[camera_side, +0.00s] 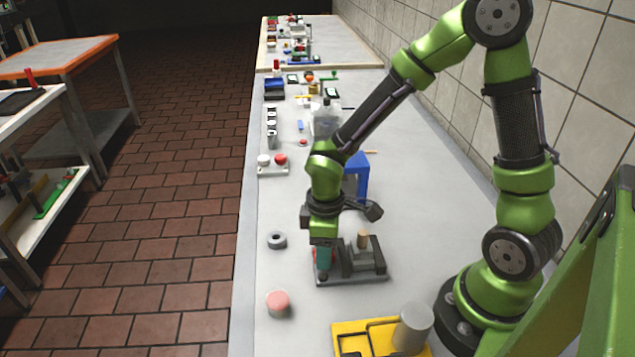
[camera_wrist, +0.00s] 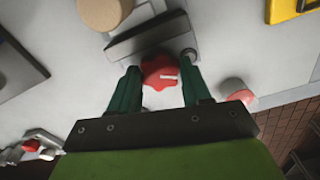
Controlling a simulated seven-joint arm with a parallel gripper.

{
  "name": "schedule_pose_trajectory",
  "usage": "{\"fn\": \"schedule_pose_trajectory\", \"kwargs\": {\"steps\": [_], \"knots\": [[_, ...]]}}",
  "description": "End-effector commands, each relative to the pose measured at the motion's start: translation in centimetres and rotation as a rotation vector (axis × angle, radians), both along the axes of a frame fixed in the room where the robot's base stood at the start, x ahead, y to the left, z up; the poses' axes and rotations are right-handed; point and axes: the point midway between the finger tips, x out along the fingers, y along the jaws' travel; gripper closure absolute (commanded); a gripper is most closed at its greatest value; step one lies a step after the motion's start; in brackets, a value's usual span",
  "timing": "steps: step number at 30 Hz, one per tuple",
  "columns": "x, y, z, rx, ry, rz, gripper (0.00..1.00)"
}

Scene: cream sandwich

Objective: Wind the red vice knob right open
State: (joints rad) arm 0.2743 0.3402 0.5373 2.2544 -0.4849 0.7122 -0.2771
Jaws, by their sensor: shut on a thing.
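The red vice knob (camera_wrist: 160,73) is a lobed wheel with a small white mark, seen between my green fingers in the wrist view. My gripper (camera_wrist: 162,76) is shut on it, one finger on either side. The grey vice (camera_side: 352,268) stands on the bench in the side view, and my gripper (camera_side: 323,262) points down at its left end. There my fingers hide most of the knob. A grey vice jaw (camera_wrist: 150,36) shows just beyond the knob in the wrist view. A tan wooden cylinder (camera_side: 362,239) stands upright at the vice.
A pink-topped puck (camera_side: 278,302) and a grey ring (camera_side: 277,240) lie left of the vice. A yellow tray (camera_side: 345,328) with a grey cylinder (camera_side: 413,327) is in front. A blue stand (camera_side: 361,180) is behind. The bench's left edge is close.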

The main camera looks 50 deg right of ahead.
Motion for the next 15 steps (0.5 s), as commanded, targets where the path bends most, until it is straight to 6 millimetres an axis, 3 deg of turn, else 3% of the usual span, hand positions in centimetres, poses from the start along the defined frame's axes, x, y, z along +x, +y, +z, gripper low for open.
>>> {"fn": "schedule_pose_trajectory", "kwargs": {"steps": [7, 15], "knots": [[0.01, 0.02, 0.04, 0.000, 0.000, 0.058, 0.83], [0.04, -0.03, 0.06, -0.001, -0.001, 0.352, 0.83]]}}
